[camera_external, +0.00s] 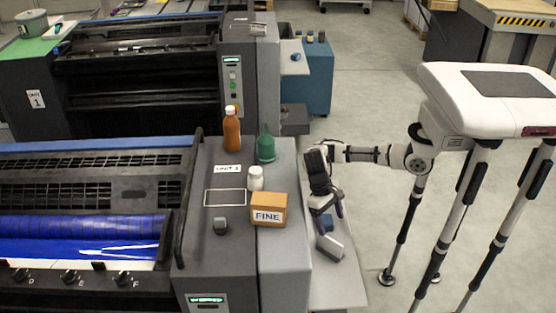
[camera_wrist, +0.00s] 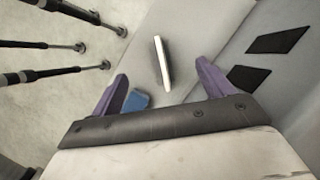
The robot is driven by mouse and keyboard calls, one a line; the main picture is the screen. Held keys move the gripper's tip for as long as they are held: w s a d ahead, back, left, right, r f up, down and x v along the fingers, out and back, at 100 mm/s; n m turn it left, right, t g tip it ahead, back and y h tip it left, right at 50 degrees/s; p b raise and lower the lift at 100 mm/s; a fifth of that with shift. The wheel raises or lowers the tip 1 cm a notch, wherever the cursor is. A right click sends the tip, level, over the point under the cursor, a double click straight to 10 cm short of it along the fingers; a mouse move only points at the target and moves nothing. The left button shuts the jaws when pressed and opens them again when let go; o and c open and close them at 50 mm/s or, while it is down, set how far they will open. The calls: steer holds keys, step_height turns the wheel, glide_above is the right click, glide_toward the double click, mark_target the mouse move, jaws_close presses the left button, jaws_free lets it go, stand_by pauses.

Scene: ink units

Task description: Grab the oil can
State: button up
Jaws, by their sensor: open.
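The oil can seems to be the green can with a narrow pointed spout (camera_external: 266,147), standing upright on the grey top of the Unit 2 machine, beside an orange bottle (camera_external: 232,130). My gripper (camera_external: 331,209) is to the right of and nearer the camera than the can, over the light side shelf. It points down with its purple fingers spread and nothing held. In the wrist view my gripper (camera_wrist: 160,72) is open above the shelf, and the green can is not in that view.
A white bottle (camera_external: 256,180) and an orange FINE box (camera_external: 268,210) stand nearer on the machine top. On the shelf below my gripper lie a blue item (camera_wrist: 136,100) and a grey, white-edged block (camera_external: 330,248). Open floor (camera_external: 375,100) lies behind my arm.

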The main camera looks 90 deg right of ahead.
step_height(320, 180, up, 32)
steer(key=n+t+h+b, duration=0.2)
steer(key=n+t+h, duration=0.2)
steer(key=n+t, duration=0.35)
glide_above(265, 134)
steer(key=s, duration=0.5)
step_height(265, 134, down, 6)
steer(key=shift+m+t, duration=0.25)
steer(key=shift+m, duration=0.1)
steer(key=x, duration=0.7)
steer(key=shift+s+d, duration=0.1)
steer(key=shift+d, duration=0.1)
steer(key=shift+p+x, duration=0.65)
steer(key=shift+x, duration=2.3)
steer(key=shift+a+r, duration=0.15)
steer(key=shift+a, duration=0.05)
steer(key=c, duration=1.7)
